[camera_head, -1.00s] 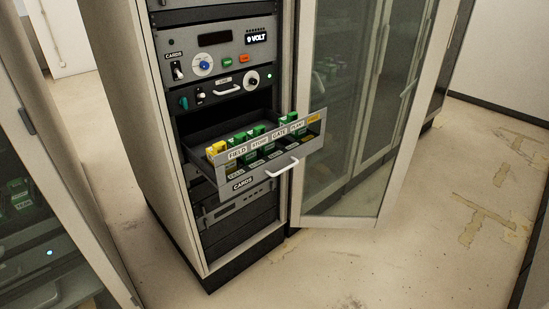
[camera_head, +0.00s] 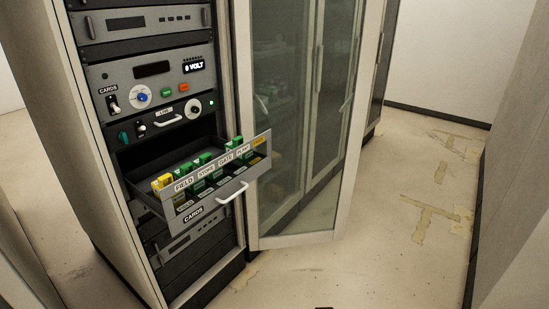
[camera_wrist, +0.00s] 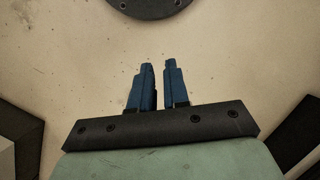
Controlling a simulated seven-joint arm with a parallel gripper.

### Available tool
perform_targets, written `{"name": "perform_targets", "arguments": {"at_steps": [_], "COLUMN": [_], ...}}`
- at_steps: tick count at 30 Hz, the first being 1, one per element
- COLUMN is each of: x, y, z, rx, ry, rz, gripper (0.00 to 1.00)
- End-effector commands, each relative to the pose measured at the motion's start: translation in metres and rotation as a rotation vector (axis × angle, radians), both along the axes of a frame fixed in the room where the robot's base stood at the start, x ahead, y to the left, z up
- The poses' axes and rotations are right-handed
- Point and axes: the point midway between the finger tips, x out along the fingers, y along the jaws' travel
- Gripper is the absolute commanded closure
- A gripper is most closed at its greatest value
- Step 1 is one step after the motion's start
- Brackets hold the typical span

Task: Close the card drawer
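The card drawer (camera_head: 212,202) is pulled out of the rack in the head view. Its grey front has a white bar handle (camera_head: 232,192) and a CARDS label. Labels along its top edge include FIELD, STORE and GATE. Green and yellow cards (camera_head: 195,164) stand inside it. In the wrist view my gripper (camera_wrist: 160,64) has two blue fingers with a narrow gap between them and nothing held. It points over bare floor, and the drawer is not in that view.
An open glass cabinet door (camera_head: 300,130) stands just right of the drawer. Above the drawer are a small unit with a white handle (camera_head: 167,122) and a control panel with a blue knob (camera_head: 141,97). The floor (camera_head: 330,275) in front and to the right is clear.

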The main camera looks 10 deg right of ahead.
Motion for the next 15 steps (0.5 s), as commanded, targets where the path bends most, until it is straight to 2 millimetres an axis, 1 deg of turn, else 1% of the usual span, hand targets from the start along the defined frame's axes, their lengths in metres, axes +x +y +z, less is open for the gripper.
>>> {"name": "perform_targets", "arguments": {"at_steps": [1,4,5,11,15], "x": [0.019,0.048,0.058,0.119,0.162], "y": [-0.007,-0.017,-0.020,-0.035,-0.043], "z": [0.007,0.021,0.026,0.061,0.091], "rx": [-0.004,-0.005,-0.003,0.031,0.076], "ry": [-0.030,-0.080,-0.097,-0.207,-0.290], "rz": [-0.012,-0.038,-0.046,-0.118,-0.176], "gripper": [0.90,0.99,1.00,1.00,1.00]}}
